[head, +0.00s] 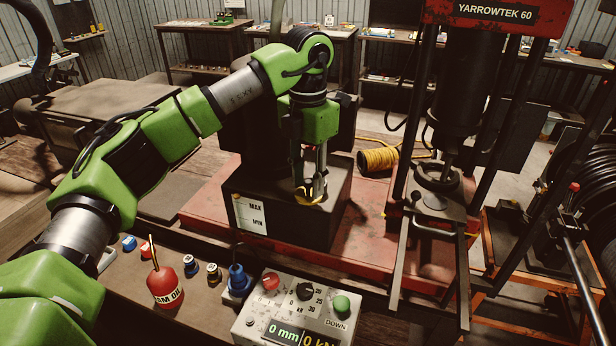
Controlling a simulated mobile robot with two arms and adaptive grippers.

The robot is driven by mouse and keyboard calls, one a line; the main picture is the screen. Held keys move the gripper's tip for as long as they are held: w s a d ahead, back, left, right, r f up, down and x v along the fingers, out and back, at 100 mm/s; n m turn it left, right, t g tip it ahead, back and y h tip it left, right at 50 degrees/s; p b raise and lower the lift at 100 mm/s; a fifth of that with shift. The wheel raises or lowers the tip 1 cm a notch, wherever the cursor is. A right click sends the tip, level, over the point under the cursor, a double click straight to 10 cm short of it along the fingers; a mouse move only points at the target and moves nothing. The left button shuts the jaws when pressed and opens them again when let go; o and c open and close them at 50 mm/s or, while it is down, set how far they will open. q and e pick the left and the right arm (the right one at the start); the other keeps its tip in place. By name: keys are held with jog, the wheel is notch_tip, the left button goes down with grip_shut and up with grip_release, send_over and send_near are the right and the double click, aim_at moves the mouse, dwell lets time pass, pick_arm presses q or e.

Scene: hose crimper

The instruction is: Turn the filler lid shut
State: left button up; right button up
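The yellow filler lid (307,199) sits on top of the dark tank (286,222), which has a white MAX/MIN level label on its front. My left gripper (309,186) points straight down at the lid from above. Its fingertips are down at the lid and hide part of it. I cannot tell whether the fingers are clamped on the lid or only stand around it, nor how far the lid is turned. My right gripper is not in view.
The red press (490,15) stands to the right of the tank. In front are a control box (295,310) with buttons, a red oil can (166,287) and several small coloured items.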

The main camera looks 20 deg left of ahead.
pick_arm(q)
jog(key=shift+f, duration=0.35)
grip_shut()
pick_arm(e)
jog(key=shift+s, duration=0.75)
